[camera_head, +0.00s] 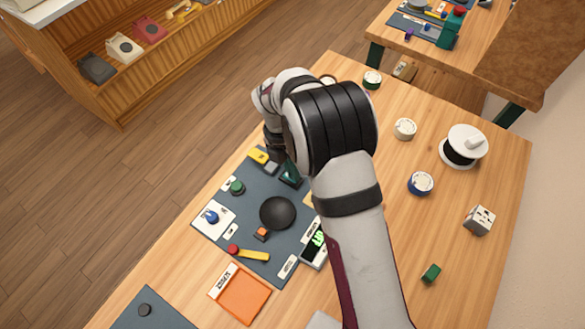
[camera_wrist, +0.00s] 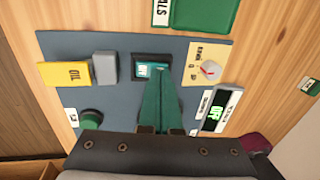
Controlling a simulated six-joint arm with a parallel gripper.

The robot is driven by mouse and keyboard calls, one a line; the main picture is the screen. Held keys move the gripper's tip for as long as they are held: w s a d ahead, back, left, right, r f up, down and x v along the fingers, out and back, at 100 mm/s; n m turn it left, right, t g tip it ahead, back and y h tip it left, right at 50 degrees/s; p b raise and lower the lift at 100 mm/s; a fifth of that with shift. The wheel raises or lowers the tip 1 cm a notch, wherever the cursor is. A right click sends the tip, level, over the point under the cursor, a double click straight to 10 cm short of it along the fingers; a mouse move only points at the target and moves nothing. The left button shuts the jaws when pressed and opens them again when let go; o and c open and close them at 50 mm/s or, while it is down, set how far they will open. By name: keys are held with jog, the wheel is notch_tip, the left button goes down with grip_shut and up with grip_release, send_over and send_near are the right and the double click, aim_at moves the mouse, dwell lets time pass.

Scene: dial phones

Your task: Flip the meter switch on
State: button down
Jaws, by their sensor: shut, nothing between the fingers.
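A small rocker switch (camera_wrist: 150,67) in a dark square frame sits on the blue-grey panel (camera_wrist: 125,45). My gripper (camera_wrist: 158,84) has its green fingers together and empty, with the tips at the switch's near edge and covering part of it. I cannot tell whether they touch. In the head view my gripper (camera_head: 290,174) points down at the panel's far side. The meter (camera_wrist: 217,114) is a dark display with green characters that seem to read OFF. It also shows in the head view (camera_head: 317,243), partly hidden by my arm.
Near the switch are a cream plate with a knob (camera_wrist: 208,68), a yellow and grey block (camera_wrist: 66,74) and a green button (camera_wrist: 90,118).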

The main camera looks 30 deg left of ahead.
jog(key=shift+d+f, duration=0.6)
jog(key=shift+a, duration=0.15)
jog(key=shift+a+r, duration=0.1)
jog(key=shift+a, duration=0.75)
notch_tip(320, 180, up, 14)
jog(key=a, duration=0.2)
jog(key=shift+a+r, duration=0.25)
jog(key=shift+a, duration=0.1)
jog(key=shift+w, duration=0.1)
